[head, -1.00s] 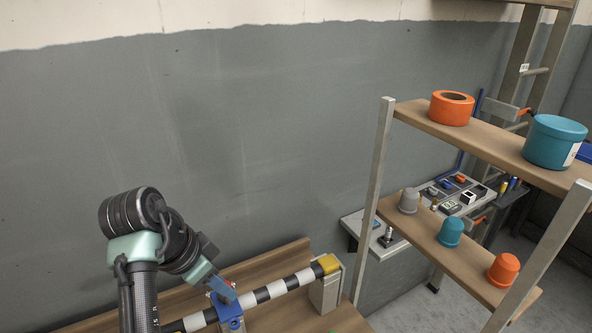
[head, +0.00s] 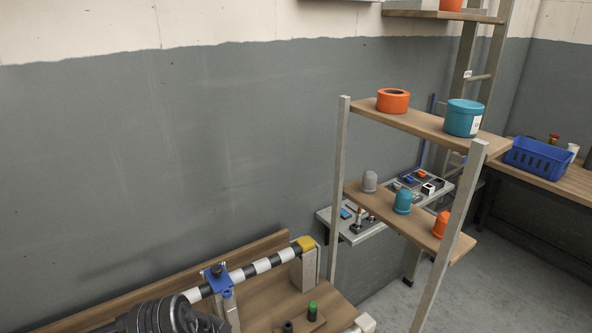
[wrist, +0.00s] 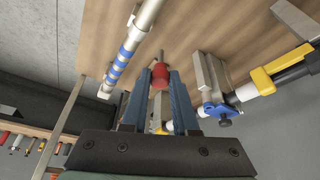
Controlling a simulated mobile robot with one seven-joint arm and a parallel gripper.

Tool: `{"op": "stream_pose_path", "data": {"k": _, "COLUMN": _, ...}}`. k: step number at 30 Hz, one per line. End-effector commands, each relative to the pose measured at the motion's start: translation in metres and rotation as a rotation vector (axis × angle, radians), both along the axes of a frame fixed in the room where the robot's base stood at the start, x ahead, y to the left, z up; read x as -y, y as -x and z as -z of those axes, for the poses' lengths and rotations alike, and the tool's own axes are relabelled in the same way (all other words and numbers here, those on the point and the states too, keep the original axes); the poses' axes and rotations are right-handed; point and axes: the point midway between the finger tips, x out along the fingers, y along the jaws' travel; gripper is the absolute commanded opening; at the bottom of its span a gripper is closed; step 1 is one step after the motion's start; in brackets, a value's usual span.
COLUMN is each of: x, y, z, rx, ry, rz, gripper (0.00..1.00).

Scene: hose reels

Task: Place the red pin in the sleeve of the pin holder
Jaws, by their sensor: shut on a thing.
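The red pin (wrist: 160,76), with a red head and a thin grey shaft, is between the fingers of my gripper (wrist: 160,80) in the wrist view. My gripper is shut on its red head, and the shaft points away from the palm. In the head view my gripper and the red pin are out of sight; only a dark part of my arm shows at the bottom. A small wooden base with a dark upright sleeve (head: 287,326) and a green-topped pin (head: 312,308) stands on the bench and looks like the pin holder. I cannot see into the sleeve.
A black-and-white striped bar (head: 262,266) with a yellow end rests on supports along the bench (head: 262,304). A blue clamp (head: 218,280) with a dark knob sits on it. A shelf rack (head: 340,180) with pots stands to the right.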

Motion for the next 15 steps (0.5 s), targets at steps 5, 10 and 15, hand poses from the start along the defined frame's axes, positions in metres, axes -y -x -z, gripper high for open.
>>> {"op": "stream_pose_path", "data": {"k": 5, "x": 0.038, "y": 0.030, "z": 0.046, "rx": -0.005, "ry": 0.003, "rz": -0.134, "gripper": 0.00}}
{"op": "stream_pose_path", "data": {"k": 10, "x": 0.071, "y": 0.062, "z": 0.076, "rx": -0.004, "ry": 0.000, "rz": -0.269, "gripper": 0.00}}
{"op": "stream_pose_path", "data": {"k": 15, "x": 0.098, "y": 0.094, "z": 0.092, "rx": -0.002, "ry": 0.000, "rz": -0.383, "gripper": 0.00}}
